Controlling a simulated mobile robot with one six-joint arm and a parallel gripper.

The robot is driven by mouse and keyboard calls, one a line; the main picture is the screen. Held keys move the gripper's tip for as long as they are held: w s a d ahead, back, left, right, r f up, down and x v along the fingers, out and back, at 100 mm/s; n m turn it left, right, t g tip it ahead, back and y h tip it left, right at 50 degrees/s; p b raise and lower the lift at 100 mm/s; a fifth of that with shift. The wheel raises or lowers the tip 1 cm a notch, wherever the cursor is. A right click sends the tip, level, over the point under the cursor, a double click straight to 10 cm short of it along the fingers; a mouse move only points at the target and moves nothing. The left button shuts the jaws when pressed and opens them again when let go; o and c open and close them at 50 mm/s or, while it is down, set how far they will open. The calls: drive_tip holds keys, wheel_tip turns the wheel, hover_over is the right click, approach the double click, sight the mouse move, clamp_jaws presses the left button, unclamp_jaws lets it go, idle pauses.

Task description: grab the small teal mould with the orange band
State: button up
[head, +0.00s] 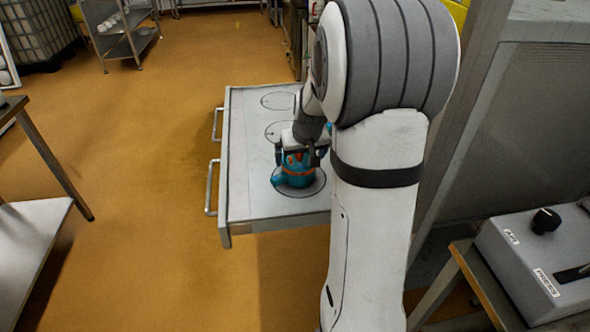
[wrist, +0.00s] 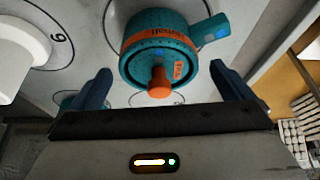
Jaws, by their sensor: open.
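The small teal mould with the orange band (head: 297,172) stands on the white-grey table inside a drawn circle. In the wrist view the mould (wrist: 165,45) shows its orange band lettered "small", an orange knob and a teal spout pointing right. My gripper (wrist: 165,85) is open, with one dark finger on each side of the mould's near part. The fingers look apart from the mould, and nothing is held. In the head view my gripper (head: 302,155) is just above and around the mould, and my arm partly hides it.
The table (head: 245,200) has more drawn circles (head: 279,101) and handles along its left side. A white round object (wrist: 22,50) stands at the left in the wrist view, near a circle marked 9 or 6. A grey control box (head: 540,260) is at the right. Open floor lies left.

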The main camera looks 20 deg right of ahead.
sight(300, 161)
drive_tip(key=x, duration=0.5)
drive_tip(key=shift+w+d+f, duration=0.2)
drive_tip(key=shift+f, duration=0.05)
drive_tip(key=shift+c, duration=0.2)
drive_tip(key=c, duration=0.7)
